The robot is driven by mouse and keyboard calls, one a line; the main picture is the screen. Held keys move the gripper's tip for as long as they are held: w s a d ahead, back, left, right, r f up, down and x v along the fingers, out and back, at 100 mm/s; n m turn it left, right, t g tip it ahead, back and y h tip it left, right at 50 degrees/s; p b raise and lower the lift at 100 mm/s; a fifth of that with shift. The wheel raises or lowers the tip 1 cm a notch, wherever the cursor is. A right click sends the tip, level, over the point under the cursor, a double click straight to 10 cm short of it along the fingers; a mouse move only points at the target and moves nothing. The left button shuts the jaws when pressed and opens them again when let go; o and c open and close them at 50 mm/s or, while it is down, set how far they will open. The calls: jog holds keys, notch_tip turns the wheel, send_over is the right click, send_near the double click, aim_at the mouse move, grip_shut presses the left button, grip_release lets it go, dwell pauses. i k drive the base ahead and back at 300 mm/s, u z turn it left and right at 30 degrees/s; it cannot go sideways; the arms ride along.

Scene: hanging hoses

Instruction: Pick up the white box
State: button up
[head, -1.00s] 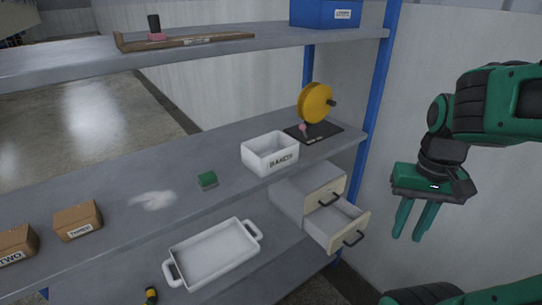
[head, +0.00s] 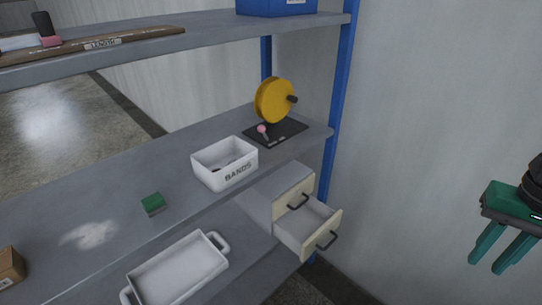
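The white box (head: 225,164), labelled BANDS, stands upright on the middle shelf. Its top is open and something dark lies inside, too small to make out. My gripper (head: 492,262) is at the far right of the head view, well apart from the box and to the right of the shelf unit. Its two green fingers point down and are apart, with nothing between them.
A yellow reel on a black base (head: 276,131) stands behind the box to the right. A green block (head: 153,204) lies to its left. Below are a drawer unit (head: 291,186) with one drawer pulled out and a white tray (head: 222,241). A blue post (head: 342,100) stands between gripper and box.

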aim_at(226, 163)
jog(key=z, duration=0.2)
jog(key=k, duration=0.9)
jog(key=u, duration=0.55)
jog(key=i, duration=1)
